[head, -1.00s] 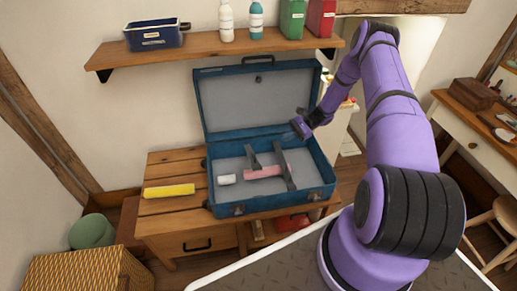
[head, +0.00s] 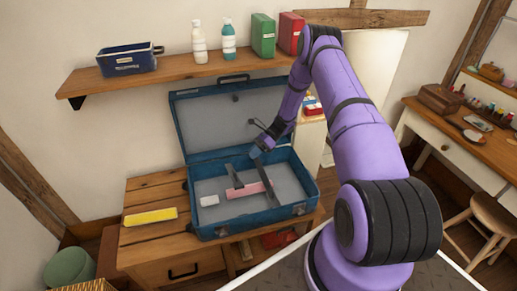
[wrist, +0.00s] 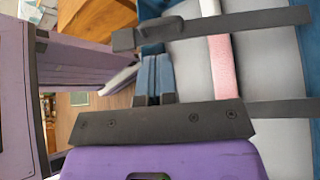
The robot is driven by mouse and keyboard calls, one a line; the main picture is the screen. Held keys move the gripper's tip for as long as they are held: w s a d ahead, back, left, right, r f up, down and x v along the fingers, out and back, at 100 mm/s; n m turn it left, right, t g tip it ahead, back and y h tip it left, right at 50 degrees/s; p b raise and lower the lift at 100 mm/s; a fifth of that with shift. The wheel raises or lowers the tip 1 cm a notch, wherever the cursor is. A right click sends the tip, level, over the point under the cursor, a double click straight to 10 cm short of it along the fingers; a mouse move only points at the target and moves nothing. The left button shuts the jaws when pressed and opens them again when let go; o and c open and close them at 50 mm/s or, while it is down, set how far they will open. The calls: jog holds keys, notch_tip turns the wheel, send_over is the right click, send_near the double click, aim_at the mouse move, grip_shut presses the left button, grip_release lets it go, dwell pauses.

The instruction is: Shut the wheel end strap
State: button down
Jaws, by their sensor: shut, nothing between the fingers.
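An open blue case (head: 255,226) with a grey lining stands on a wooden bench. Inside lies a long pink piece (head: 248,190), with two dark straps near it. The right strap (head: 267,190) is long and crosses the pink piece toward its right end; the left strap (head: 234,177) is shorter. I cannot tell which is the wheel end strap, or whether either is fastened. In the wrist view one dark strap (wrist: 250,22) has a raised handle-like tab and passes over the pink piece (wrist: 224,65). My gripper (head: 257,151) is shut and empty, near the right strap's far end.
A white block (head: 209,200) lies at the case's left. A yellow bar (head: 150,216) lies on the bench (head: 150,245). The raised lid (head: 215,118) stands behind, below a wall shelf (head: 180,75) with bottles and boxes. A desk (head: 440,130) stands at right.

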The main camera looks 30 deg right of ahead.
jog(key=x, duration=0.8)
jog(key=shift+a, duration=0.1)
jog(key=s+a+f+n+t, duration=0.1)
jog(key=s+f, duration=0.4)
jog(key=f, duration=0.6)
jog(key=shift+n+t+h, duration=0.3)
jog(key=shift+t, duration=0.1)
jog(key=shift+s+a+f, duration=0.15)
jog(key=shift+s+a, duration=0.05)
